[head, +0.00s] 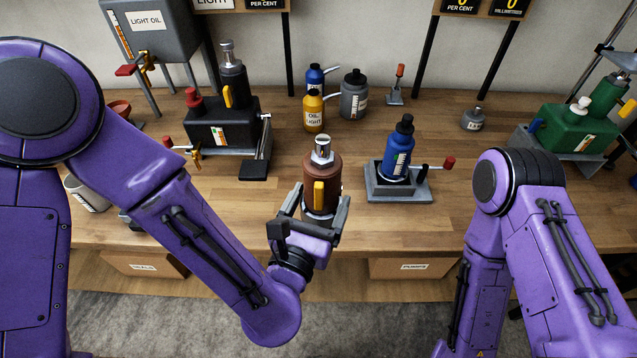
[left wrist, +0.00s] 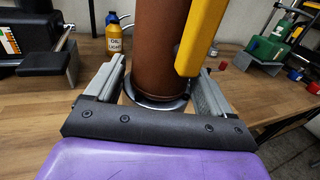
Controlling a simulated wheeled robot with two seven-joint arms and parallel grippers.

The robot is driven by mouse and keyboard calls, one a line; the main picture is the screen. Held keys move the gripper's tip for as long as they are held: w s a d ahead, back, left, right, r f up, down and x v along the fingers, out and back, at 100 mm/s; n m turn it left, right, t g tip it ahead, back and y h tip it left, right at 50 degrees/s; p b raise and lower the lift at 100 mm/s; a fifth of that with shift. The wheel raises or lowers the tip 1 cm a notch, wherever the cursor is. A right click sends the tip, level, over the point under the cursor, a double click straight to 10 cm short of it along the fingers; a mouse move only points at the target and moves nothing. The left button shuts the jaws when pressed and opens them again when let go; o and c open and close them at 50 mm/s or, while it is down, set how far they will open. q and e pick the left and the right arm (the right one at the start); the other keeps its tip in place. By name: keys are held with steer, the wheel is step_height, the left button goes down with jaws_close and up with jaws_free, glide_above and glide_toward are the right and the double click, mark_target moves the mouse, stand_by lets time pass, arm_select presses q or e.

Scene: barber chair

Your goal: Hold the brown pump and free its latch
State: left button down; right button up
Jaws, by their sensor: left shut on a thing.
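The brown pump (head: 321,172) stands upright near the front middle of the table, with a silver top. Its yellow latch (head: 319,195) lies upright along the side that faces me. My left gripper (head: 315,212) is shut on the lower part of the pump, one finger on each side. In the left wrist view the brown body (left wrist: 158,55) rises between the two grey fingers, with a round grey base under it, and the yellow latch (left wrist: 203,30) is at its right. My right arm is at the right of the head view, but its gripper is not visible.
A blue bottle (head: 398,150) in a grey holder (head: 410,193) with a red-knobbed lever stands right of the pump. A black pump unit (head: 222,125) is at left, a green one (head: 578,130) at right. Yellow, blue and grey bottles stand behind. Bare table lies at right front.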

arm_select(q)
steer(key=shift+s+r, duration=0.1)
steer(key=shift+r, duration=0.05)
stand_by(0.3)
steer(key=shift+w+f+b, duration=0.3)
steer(key=shift+w+f, duration=0.1)
steer(key=shift+f, duration=0.1)
steer(key=shift+w+a+f+b, duration=0.1)
steer(key=shift+w+f+b, duration=1.3)
steer(key=shift+w+f, duration=0.5)
steer(key=shift+w+d+f+b, duration=0.1)
steer(key=shift+w+f+b, duration=1.4)
steer(key=shift+w, duration=0.75)
steer(key=shift+w+a+f+b, duration=0.1)
steer(key=shift+w+f+b, duration=1.2)
steer(key=shift+w+f, duration=0.6)
steer(key=shift+w, duration=0.55)
steer(key=shift+f+b, duration=0.7)
steer(key=shift+b, duration=0.15)
